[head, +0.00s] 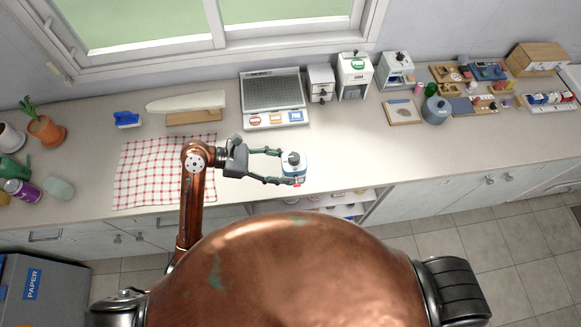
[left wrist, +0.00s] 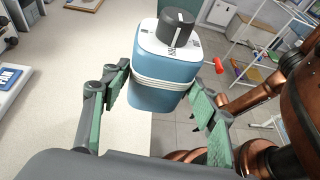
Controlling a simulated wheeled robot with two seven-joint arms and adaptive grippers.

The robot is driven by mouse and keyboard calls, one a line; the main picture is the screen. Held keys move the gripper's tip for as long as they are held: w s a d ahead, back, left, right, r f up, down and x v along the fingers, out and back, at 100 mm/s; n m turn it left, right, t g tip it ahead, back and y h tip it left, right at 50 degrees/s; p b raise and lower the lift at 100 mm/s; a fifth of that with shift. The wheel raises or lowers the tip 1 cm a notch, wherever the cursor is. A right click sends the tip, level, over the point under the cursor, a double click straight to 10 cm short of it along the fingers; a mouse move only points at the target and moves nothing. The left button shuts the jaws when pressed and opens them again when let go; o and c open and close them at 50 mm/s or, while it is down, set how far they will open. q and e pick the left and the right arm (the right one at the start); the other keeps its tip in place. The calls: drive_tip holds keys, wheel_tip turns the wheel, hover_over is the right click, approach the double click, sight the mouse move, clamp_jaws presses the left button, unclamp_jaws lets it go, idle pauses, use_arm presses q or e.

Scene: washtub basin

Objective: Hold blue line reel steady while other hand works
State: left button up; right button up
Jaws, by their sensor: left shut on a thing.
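The blue line reel (head: 293,166) has a blue body with pale bands, a white top and a black knob. My left gripper (head: 287,167) is shut on it, with one finger on each side, and holds it near the counter's front edge. In the left wrist view the reel (left wrist: 157,88) sits upright relative to the hand between the green finger pads of my left gripper (left wrist: 163,98), its knob facing away from the palm. The reel's lower part is hidden in the head view. My right gripper shows in neither view.
A red-checked cloth (head: 150,170) lies left of the gripper on the counter (head: 350,150). Open shelves (head: 345,200) lie below. The counter right of the reel is clear.

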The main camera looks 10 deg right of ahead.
use_arm(q)
drive_tip(key=shift+w+d+f, duration=0.15)
drive_tip(key=shift+w+f, duration=1.75)
drive_tip(key=shift+w, duration=0.35)
drive_tip(key=shift+w+d+f, duration=0.2)
drive_tip(key=shift+w+f, duration=1.7)
drive_tip(key=shift+w, duration=0.4)
drive_tip(key=shift+w+d+f, duration=0.15)
drive_tip(key=shift+w+f, duration=1.75)
drive_tip(key=shift+w, duration=0.35)
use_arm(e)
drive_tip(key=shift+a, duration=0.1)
use_arm(q)
drive_tip(key=shift+f, duration=0.65)
